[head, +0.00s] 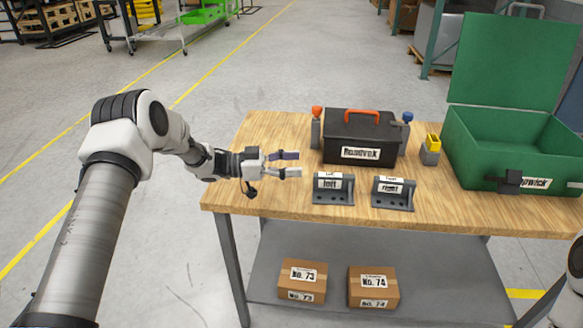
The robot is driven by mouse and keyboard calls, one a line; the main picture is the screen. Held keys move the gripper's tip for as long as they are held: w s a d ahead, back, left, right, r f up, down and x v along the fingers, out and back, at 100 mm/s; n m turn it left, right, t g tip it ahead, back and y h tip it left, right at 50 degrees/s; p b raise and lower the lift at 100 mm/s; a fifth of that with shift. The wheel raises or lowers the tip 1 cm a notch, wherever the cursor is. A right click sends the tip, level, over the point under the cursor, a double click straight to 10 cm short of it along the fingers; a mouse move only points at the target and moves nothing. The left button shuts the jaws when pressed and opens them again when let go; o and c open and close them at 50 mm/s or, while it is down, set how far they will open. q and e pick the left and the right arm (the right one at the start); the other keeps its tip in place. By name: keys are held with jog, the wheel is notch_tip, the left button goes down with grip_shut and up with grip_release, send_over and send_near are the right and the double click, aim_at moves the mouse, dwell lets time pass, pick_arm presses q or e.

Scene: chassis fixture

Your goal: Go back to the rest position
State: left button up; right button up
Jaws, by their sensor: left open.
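My left gripper (289,164) is open and empty above the left end of the wooden table (262,204). Its fingers point right, just left of a grey bracket labelled "left" (333,190). A second grey bracket labelled "right" (394,194) stands beside it on the table. My left arm reaches in from the left side of the head view. Of my right arm, only a white part shows at the right edge; its gripper is out of the picture.
Behind the brackets stands a black toolbox (345,131) with an orange handle, flanked by orange-topped and blue-topped items. A small yellow-and-grey item (430,151) and an open green case (490,151) are to the right. Two cartons (302,280) lie on the lower shelf.

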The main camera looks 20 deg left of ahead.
pick_arm(q)
jog(key=s+d+f+n+y, duration=0.3)
jog(key=s+d+f+n, duration=0.3)
jog(key=f, duration=0.5)
jog(key=s+d+f+n+y, duration=0.35)
jog(key=s+d+f, duration=0.4)
jog(key=f, duration=0.45)
jog(key=s+a+f+n+g+y, duration=0.1)
jog(key=s+a+f+g+y, duration=0.1)
jog(key=s, duration=0.7)
jog(key=s+a+f+n+g+y, duration=0.1)
jog(key=s+a+f+g+y, duration=0.1)
jog(key=s, duration=0.8)
jog(key=s+a+f+n+g+y, duration=0.1)
jog(key=s+a+f+g+y, duration=0.2)
jog(key=s+a, duration=0.4)
jog(key=s+g+y, duration=0.1)
jog(key=s+y, duration=0.1)
jog(key=shift+s, duration=0.3)
jog(key=shift+n+y, duration=0.25)
